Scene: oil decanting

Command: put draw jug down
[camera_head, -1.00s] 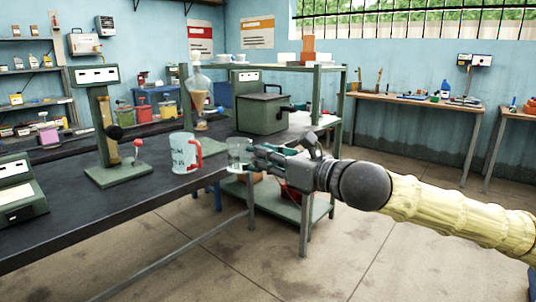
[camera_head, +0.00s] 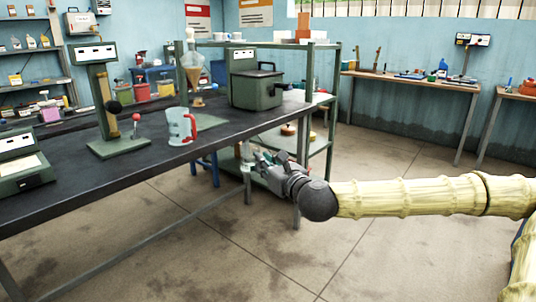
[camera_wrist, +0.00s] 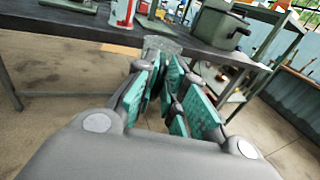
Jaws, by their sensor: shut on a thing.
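A pale jug with a red handle (camera_head: 181,127) stands upright on the dark workbench (camera_head: 60,195), to the right of a green stand with a lever; my gripper is apart from it. In the wrist view part of the jug (camera_wrist: 122,12) shows at the top edge. My gripper (camera_head: 258,163) is beyond the bench's front edge, lower than its top. It is shut on a small clear glass vessel (camera_head: 247,185), which also shows dimly beyond the fingertips in the wrist view (camera_wrist: 162,45). The vessel's contents cannot be made out.
The green lever stand (camera_head: 108,110), a green box-shaped device (camera_head: 255,90) and a glass flask (camera_head: 193,68) are on the bench. A green shelf frame (camera_head: 310,110) stands behind my gripper. Open floor (camera_head: 200,260) lies in front of the bench.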

